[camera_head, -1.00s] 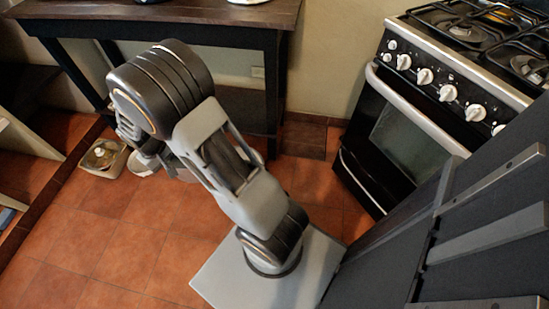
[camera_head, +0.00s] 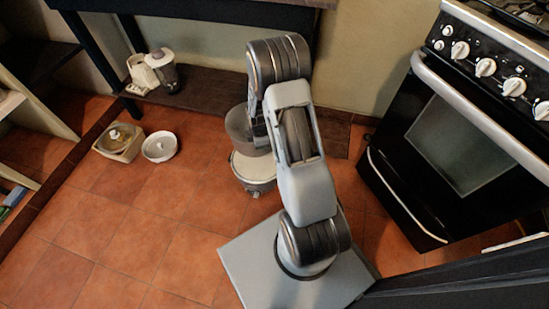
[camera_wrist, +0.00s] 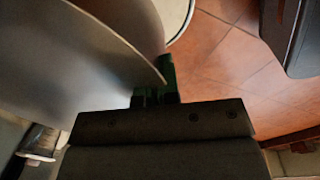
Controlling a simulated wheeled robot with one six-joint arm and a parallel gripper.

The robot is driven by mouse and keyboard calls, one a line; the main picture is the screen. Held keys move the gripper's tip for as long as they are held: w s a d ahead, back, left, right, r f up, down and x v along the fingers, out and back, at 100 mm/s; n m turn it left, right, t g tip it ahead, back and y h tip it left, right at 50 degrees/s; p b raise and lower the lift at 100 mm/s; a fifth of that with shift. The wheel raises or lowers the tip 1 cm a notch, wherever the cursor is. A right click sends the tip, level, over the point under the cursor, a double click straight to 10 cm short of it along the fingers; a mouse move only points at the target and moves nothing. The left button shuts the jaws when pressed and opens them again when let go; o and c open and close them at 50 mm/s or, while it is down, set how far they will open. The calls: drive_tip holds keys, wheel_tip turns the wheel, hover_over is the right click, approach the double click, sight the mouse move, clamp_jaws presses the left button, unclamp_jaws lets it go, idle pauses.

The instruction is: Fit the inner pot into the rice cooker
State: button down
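The inner pot (camera_head: 238,127) is a grey round bowl just left of my arm in the head view. Its curved wall fills the upper left of the wrist view (camera_wrist: 70,60). The rice cooker (camera_head: 254,172) is a white-rimmed round body on the floor. The pot appears above its far side, tilted, and overlaps it in the picture; I cannot tell whether they touch. My gripper (camera_wrist: 155,92) is at the pot's rim, its dark fingers closed on the wall. In the head view the arm hides the fingers. Part of the cooker's pale rim (camera_wrist: 182,22) shows behind the pot.
A black stove (camera_head: 460,140) stands at right. A dark table has a low shelf with a white appliance (camera_head: 145,72). Tiled floor is clear at lower left.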

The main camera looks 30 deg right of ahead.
drive_tip(key=s+d+f+n+b, duration=0.1)
drive_tip(key=d+f+n+b, duration=0.1)
drive_tip(key=f, duration=0.9)
drive_tip(key=s+d+f+n+b, duration=0.1)
drive_tip(key=d+f+n+b, duration=0.2)
drive_tip(key=f, duration=0.8)
drive_tip(key=shift+n+b, duration=1)
drive_tip(key=shift+b, duration=1.1)
drive_tip(key=shift+s+d, duration=0.1)
drive_tip(key=shift+s, duration=0.05)
drive_tip(key=shift+d, duration=0.15)
idle(0.6)
drive_tip(key=c, duration=1.8)
unclamp_jaws()
drive_tip(key=shift+f, duration=0.1)
drive_tip(key=o, duration=0.5)
drive_tip(key=shift+o, duration=0.2)
drive_tip(key=shift+s, duration=0.1)
